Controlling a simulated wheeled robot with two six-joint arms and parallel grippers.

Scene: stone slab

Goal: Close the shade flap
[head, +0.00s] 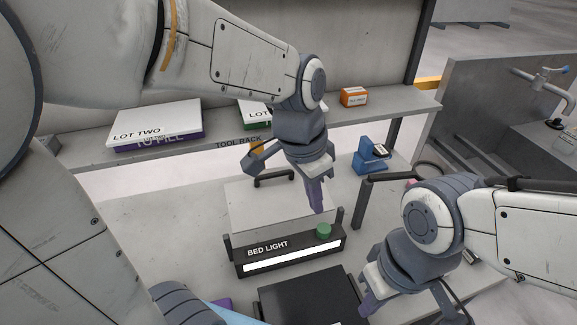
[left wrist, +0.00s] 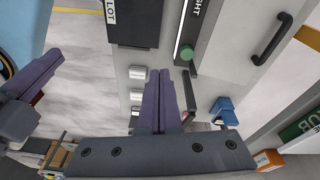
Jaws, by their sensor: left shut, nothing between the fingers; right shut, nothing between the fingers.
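A pale flat panel with a black bar handle (head: 274,178), which looks like the shade flap (head: 255,205), lies behind the black BED LIGHT box (head: 238,262). I cannot tell its hinge or how far open it is. The box has a lit white strip and a green button (head: 323,230). The handle (left wrist: 271,38) and button (left wrist: 186,52) also show in the left wrist view. My left gripper (head: 316,207) is shut and empty, over the panel's right side, behind the button. My right gripper (head: 368,306) is shut and empty, at the front right, beside a dark box (head: 305,295).
A shelf labelled TOOL RACK (head: 215,146) runs along the back, with a LOT TWO box (head: 155,125) and an orange box (head: 353,97). A blue item (head: 368,155) stands at the right, near a black bar (head: 390,178). The slab left of the panel is clear.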

